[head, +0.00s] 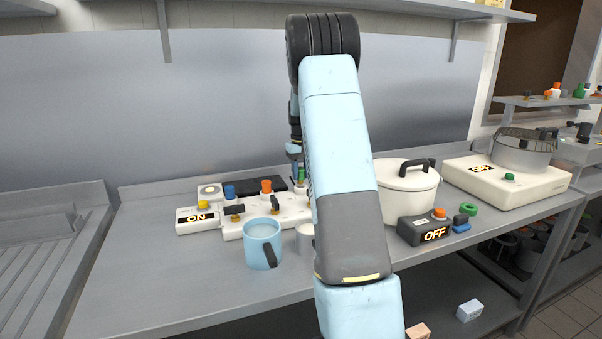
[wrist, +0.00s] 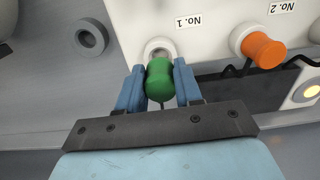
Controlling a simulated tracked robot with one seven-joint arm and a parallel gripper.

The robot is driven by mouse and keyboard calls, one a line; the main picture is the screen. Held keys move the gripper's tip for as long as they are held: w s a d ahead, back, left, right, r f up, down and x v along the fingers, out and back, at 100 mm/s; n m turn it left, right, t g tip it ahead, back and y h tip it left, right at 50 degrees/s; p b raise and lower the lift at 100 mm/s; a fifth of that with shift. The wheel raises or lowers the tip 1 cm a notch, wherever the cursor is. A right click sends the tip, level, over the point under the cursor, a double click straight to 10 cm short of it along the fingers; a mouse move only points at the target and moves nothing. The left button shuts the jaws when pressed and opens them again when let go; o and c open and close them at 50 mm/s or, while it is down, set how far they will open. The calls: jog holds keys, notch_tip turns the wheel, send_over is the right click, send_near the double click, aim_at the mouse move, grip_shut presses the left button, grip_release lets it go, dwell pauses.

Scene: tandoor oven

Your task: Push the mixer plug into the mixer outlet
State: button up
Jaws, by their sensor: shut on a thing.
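In the wrist view my gripper (wrist: 160,70) is shut on a green plug (wrist: 160,82), one blue finger on each side. The plug's far end points at a round white outlet (wrist: 159,46) labelled "No. 1". Part of the outlet's ring shows beyond the plug; I cannot tell whether the plug is touching it or inside it. In the head view the green plug (head: 301,173) shows just left of my arm, over the right part of the white power strip (head: 290,216). My arm hides much of the gripper there. No label shows which plug is the mixer's.
An orange plug (wrist: 263,50) sits at outlet "No. 2" beside the green one. A blue mug (head: 262,246) and a pale cup (head: 304,238) stand in front of the strip. A white pot (head: 408,195) and a dark "OFF" box (head: 425,229) stand right of my arm.

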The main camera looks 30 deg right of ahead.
jog(key=shift+f, duration=1.3)
jog(key=o, duration=1.1)
jog(key=shift+o, duration=0.2)
jog(key=shift+r, duration=4)
